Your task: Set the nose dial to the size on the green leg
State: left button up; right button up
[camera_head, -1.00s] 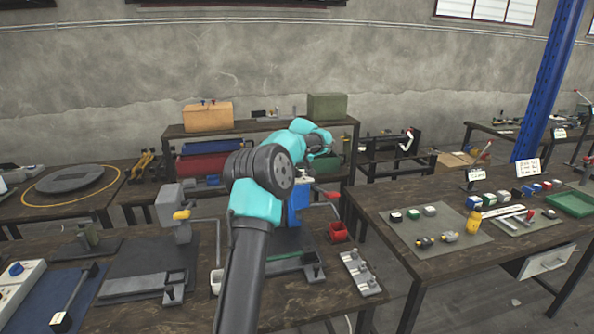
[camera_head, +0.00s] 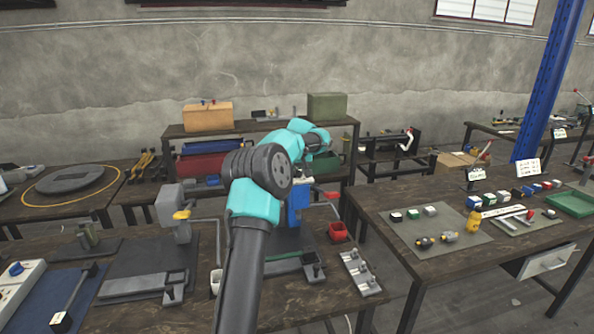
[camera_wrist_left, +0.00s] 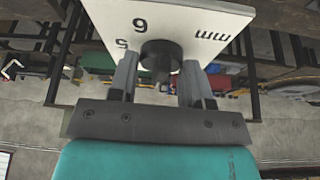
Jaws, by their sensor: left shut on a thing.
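In the left wrist view a white dial plate (camera_wrist_left: 200,20) faces my gripper. It carries black marks: a figure reading as 9 in this picture, part of another figure, and letters like "mm" turned over. A black round knob (camera_wrist_left: 161,52) stands out from the plate. My left gripper (camera_wrist_left: 160,66) is shut on this knob, one finger on each side. In the head view my left gripper (camera_head: 318,142) is above and behind a blue press (camera_head: 298,200), and my arm hides much of it. A green strip (camera_head: 284,259) lies at this press; I cannot read any size on it. My right gripper is not in view.
A grey press (camera_head: 170,207) with a yellow part stands left of my arm. A red cup (camera_head: 338,232) and a metal block with pegs (camera_head: 360,272) are to the right.

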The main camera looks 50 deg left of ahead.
pick_arm(q)
jog(key=m+t+h, duration=0.1)
jog(key=m, duration=0.3)
jog(key=shift+s+a+m, duration=0.1)
jog(key=shift+m, duration=0.2)
jog(key=m+h, duration=0.1)
jog(key=m, duration=0.1)
jog(key=m+t+h, duration=0.1)
jog(key=m, duration=0.2)
jog(key=shift+a, duration=0.1)
jog(key=m+h, duration=0.1)
jog(key=m, duration=0.3)
jog(key=shift+m+h, duration=0.4)
jog(key=shift+a+m+g+h, duration=0.15)
jog(key=shift+m+h, duration=0.25)
jog(key=shift+m, duration=0.65)
jog(key=shift+m+g+h, duration=0.15)
jog(key=shift+m+h, duration=0.25)
jog(key=shift+m, duration=1.05)
jog(key=o, duration=0.9)
